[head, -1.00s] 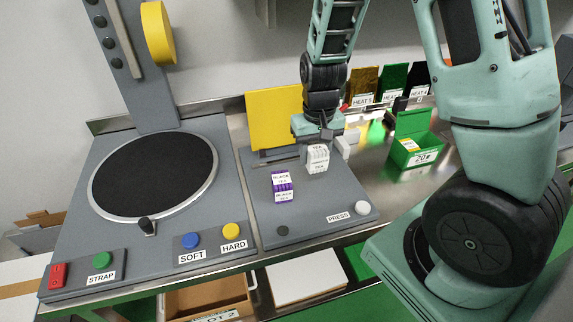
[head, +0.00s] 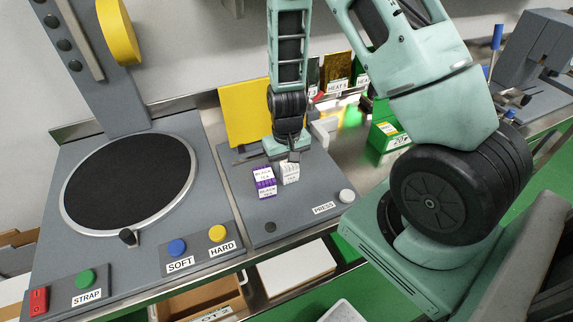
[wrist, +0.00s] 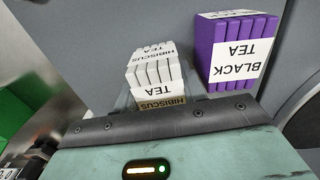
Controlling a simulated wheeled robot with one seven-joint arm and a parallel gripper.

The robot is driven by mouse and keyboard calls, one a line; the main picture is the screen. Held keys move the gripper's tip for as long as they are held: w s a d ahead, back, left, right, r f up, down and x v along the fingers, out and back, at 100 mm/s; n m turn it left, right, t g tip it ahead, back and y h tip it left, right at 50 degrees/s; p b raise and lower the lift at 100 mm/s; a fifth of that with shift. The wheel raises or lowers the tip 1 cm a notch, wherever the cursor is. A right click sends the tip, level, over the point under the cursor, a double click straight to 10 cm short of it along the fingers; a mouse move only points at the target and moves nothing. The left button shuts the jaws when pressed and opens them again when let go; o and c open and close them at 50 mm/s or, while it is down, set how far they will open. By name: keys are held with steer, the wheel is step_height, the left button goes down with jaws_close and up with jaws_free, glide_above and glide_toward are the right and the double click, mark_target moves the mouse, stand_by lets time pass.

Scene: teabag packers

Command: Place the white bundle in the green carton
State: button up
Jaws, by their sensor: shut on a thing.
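The white bundle (head: 290,173) is a row of small white packets labelled HIBISCUS TEA, over the grey press plate. My gripper (head: 287,158) is shut on it from behind. In the wrist view the white bundle (wrist: 155,72) sits at my gripper's edge, and the fingertips are mostly hidden. I cannot tell whether the bundle touches the plate. The green carton (head: 385,134) stands on the metal counter to the right, partly hidden by my arm. A green patch shows at the left edge of the wrist view.
A purple BLACK TEA bundle (head: 265,182) stands close beside the white bundle, on its left in the head view. The yellow panel (head: 248,112) rises behind. A white PRESS button (head: 346,196) is at the plate's front right. Several HEAT samples stand at the back.

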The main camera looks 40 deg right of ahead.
steer(key=shift+f, duration=0.25)
steer(key=shift+f, duration=0.15)
steer(key=o, duration=0.7)
steer(key=shift+o, duration=0.2)
